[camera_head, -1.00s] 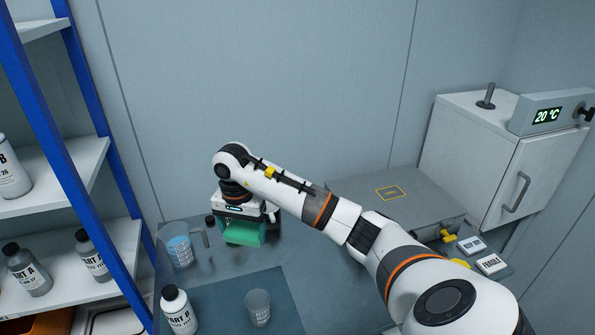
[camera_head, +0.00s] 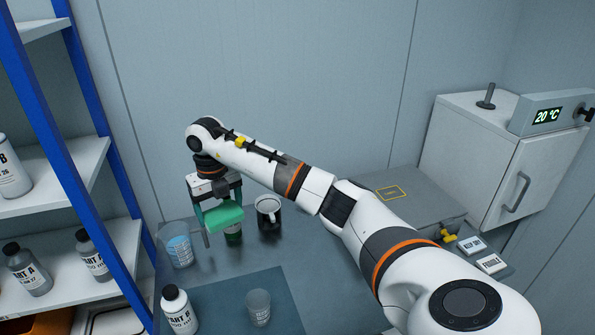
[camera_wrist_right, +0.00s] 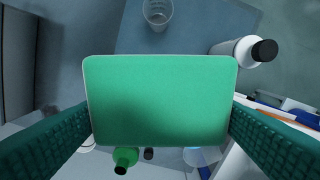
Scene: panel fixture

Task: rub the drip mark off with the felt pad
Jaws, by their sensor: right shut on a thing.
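My right gripper (camera_head: 216,204) is shut on the green felt pad (camera_head: 224,217) and holds it above the back left of the bench. In the right wrist view the pad (camera_wrist_right: 160,100) is a flat rounded rectangle between my two teal fingers, and it covers the middle of the picture. I see no drip mark in either view; the arm and pad hide part of the bench. My left gripper is not in view.
An empty beaker (camera_head: 258,309) and a white bottle (camera_head: 178,312) stand in front. A shelf rack (camera_head: 85,160) rises on the left.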

